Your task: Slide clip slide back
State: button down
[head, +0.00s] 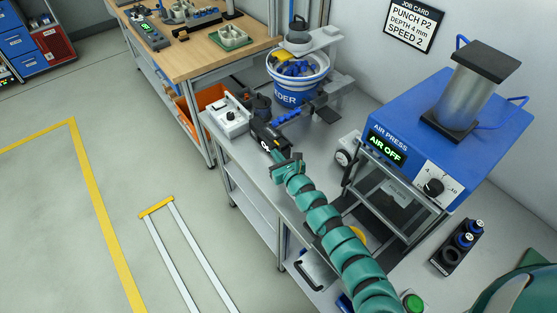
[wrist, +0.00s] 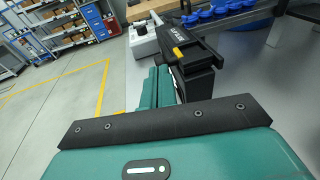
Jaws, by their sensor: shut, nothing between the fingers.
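The clip slide seems to be part of the dark clip rail with blue clips (head: 287,117) on the metal bench; I cannot tell its exact position. The blue clips also show in the wrist view (wrist: 207,14). A black block with white lettering (head: 266,138) lies at the near end of this row, and it is large in the wrist view (wrist: 192,72). My gripper (head: 279,159) is shut and empty, close beside the black block. Its teal fingers (wrist: 159,80) are together at the block's left side in the wrist view. Whether they touch it is hidden.
A white control box (head: 229,115) sits left of the block. A blue-banded bucket (head: 297,85) stands behind the rail. The blue air press (head: 440,130), reading AIR OFF, is to the right. Open floor lies left of the bench.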

aim_at(270, 149)
dwell(0.3)
jog(key=shift+a+b+x, duration=0.15)
jog(key=shift+b+x, duration=0.45)
jog(key=shift+x, duration=0.4)
jog(key=shift+a+b+x, duration=0.15)
jog(key=shift+b+x, duration=0.45)
jog(key=shift+x, duration=0.4)
jog(key=shift+s+r, duration=0.1)
jog(key=shift+r, duration=0.2)
